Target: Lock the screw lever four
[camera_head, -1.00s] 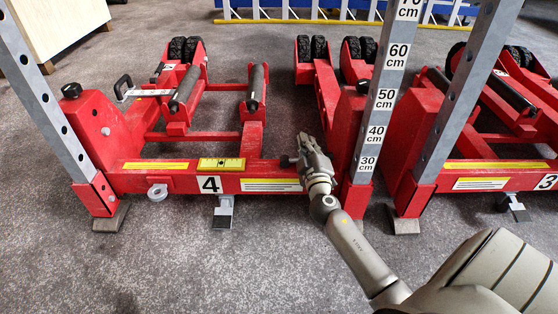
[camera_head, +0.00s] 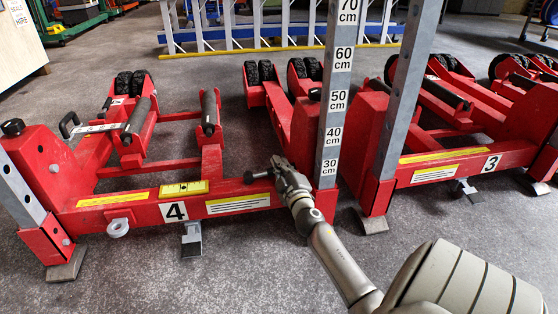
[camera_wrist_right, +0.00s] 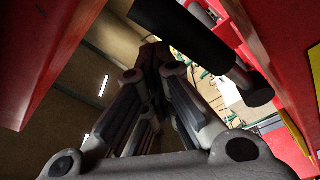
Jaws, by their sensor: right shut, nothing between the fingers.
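The red trolley jack marked 4 (camera_head: 130,212) stands on the left, with its number plate on the front crossbar. A small dark knob (camera_head: 250,177), perhaps the screw lever, sticks out at the right part of that crossbar. My right gripper (camera_head: 279,164) is shut and empty, its tips just right of the knob; I cannot tell whether they touch. In the right wrist view the closed fingers (camera_wrist_right: 158,58) lie beside a black cylindrical part (camera_wrist_right: 190,30) between red frame parts. My left gripper is out of view.
A grey perforated post with a centimetre scale (camera_head: 334,125) rises close right of my right gripper. Jack 3 (camera_head: 440,170) stands further right. A metal foot (camera_head: 191,239) is under the crossbar. Grey carpet (camera_head: 230,280) is clear in front.

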